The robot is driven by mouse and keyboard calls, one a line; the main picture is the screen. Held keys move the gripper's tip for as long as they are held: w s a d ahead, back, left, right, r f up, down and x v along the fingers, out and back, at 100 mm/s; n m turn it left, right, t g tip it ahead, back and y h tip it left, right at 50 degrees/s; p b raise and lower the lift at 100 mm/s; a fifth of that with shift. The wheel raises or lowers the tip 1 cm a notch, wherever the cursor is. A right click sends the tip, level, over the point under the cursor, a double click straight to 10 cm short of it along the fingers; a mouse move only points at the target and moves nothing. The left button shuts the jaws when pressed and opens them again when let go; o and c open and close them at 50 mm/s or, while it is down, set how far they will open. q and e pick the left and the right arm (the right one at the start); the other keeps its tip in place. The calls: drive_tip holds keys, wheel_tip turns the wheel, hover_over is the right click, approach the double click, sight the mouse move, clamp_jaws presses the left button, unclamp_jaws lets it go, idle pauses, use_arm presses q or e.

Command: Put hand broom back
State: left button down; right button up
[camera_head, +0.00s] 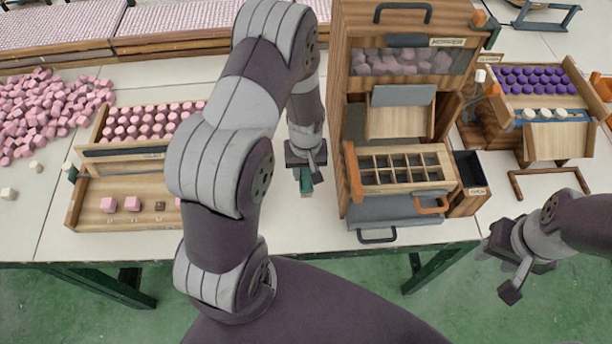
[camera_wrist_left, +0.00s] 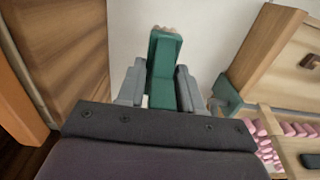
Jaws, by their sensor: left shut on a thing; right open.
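The green hand broom (camera_head: 306,187) hangs below my left gripper (camera_head: 309,176), over the white table between the pink tray and the wooden cabinet. In the left wrist view the green broom (camera_wrist_left: 163,62) stands between the two grey fingers of my left gripper (camera_wrist_left: 161,88), which are shut on it. Pale bristles show at its far end. Much of the broom is small or hidden in the head view. My right gripper (camera_head: 497,271) is open and empty in front of the table's edge at the right.
The wooden cabinet (camera_head: 344,110) with a gridded tray (camera_head: 447,172) stands right of the left gripper. A wooden tray of pink pieces (camera_head: 85,205) lies at the left. A purple-piece stand (camera_head: 560,145) is at the right. Bare tabletop (camera_head: 290,225) lies below the broom.

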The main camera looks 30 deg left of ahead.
sight(306, 180)
use_arm(q)
drive_tip(key=f, duration=0.2)
drive_tip(key=shift+s+d+f, duration=0.2)
drive_tip(key=shift+s+f, duration=0.05)
drive_tip(key=shift+f, duration=0.1)
drive_tip(key=shift+w+a+f, duration=0.1)
drive_tip(key=shift+w+f, duration=0.05)
drive_tip(key=shift+f, duration=0.25)
drive_tip(key=c, duration=0.7)
unclamp_jaws()
drive_tip(key=shift+c, duration=0.2)
wheel_tip(306, 180, up, 12)
drive_tip(key=shift+r, duration=0.15)
drive_tip(key=s+d+r+m+t, duration=0.1)
drive_tip(key=s+d+r+m, duration=0.4)
drive_tip(key=s+r, duration=0.3)
drive_tip(key=shift+s+d+m, duration=0.2)
drive_tip(key=shift+s+m, duration=0.3)
drive_tip(key=shift+m, duration=0.3)
